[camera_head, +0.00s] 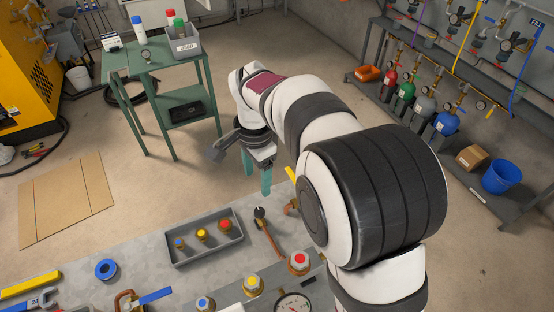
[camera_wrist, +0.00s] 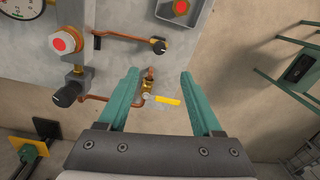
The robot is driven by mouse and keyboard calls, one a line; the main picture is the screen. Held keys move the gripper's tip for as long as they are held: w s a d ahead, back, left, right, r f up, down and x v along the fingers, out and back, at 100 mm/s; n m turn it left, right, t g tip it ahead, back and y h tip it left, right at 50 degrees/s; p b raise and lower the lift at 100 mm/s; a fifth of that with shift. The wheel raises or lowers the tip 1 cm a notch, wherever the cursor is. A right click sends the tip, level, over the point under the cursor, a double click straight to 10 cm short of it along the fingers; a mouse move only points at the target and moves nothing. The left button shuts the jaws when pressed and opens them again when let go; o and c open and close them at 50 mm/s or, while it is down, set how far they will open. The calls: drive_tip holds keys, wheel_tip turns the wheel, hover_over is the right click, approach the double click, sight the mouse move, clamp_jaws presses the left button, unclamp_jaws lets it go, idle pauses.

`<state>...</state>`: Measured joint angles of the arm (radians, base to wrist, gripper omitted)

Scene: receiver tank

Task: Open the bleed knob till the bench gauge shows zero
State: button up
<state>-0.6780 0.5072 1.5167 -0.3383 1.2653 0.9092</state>
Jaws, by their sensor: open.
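The bench gauge (camera_head: 293,303) is cut off by the bottom edge of the head view. It also shows at the top left corner of the wrist view (camera_wrist: 16,8); its reading is too small to tell. Two black knobs sit near copper pipes in the wrist view: one at the end of a pipe (camera_wrist: 159,45), also in the head view (camera_head: 259,212), and one below the red-capped fitting (camera_wrist: 67,93). I cannot tell which is the bleed knob. My gripper (camera_head: 257,175) is open and empty beyond the bench edge, its teal fingers (camera_wrist: 160,75) apart from both knobs.
A yellow-handled valve (camera_wrist: 165,100) shows between my fingers, farther off. A grey tray (camera_head: 185,262) of capped fittings lies on the bench. A green table (camera_head: 155,62) stands behind at left, gas bottles (camera_head: 405,90) at right.

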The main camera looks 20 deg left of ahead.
sight(259, 210)
wheel_tip(259, 210, down, 14)
drive_tip(key=shift+w+a+r, duration=0.15)
drive_tip(key=shift+r, duration=0.1)
clamp_jaws()
